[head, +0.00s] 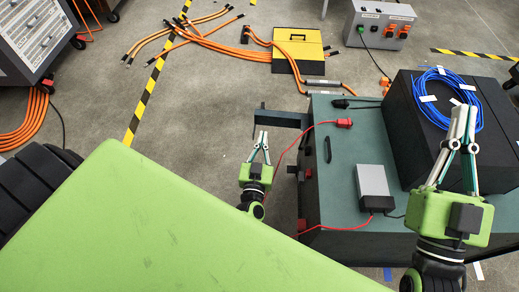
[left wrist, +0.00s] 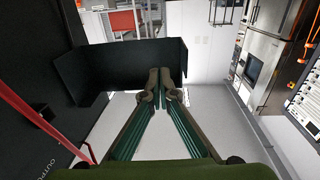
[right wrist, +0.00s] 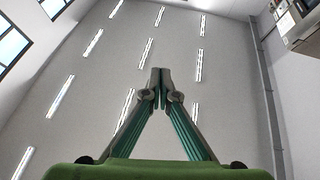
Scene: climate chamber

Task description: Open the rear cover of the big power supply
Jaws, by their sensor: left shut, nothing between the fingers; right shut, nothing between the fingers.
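The big power supply (head: 345,150) is a large dark box with a grey-green top, right of centre in the head view. A black panel with bent edges, apparently its rear cover (head: 280,118), sticks out to the left from its far left corner. The cover (left wrist: 115,72) also shows in the left wrist view, beside the dark side wall with "OUTPUT" lettering. My left gripper (head: 262,135) is shut and empty, close to the cover's outer end; I cannot tell whether they touch. My right gripper (head: 463,108) is shut and empty, in front of the black case in the head view.
A red cable (head: 285,150) runs along the supply's left side. A grey adapter box (head: 372,181) lies on its top. A black case (head: 405,115) with coiled blue cable (head: 468,115) stands at right. Orange cables (head: 215,45) and a yellow box (head: 298,42) lie beyond.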

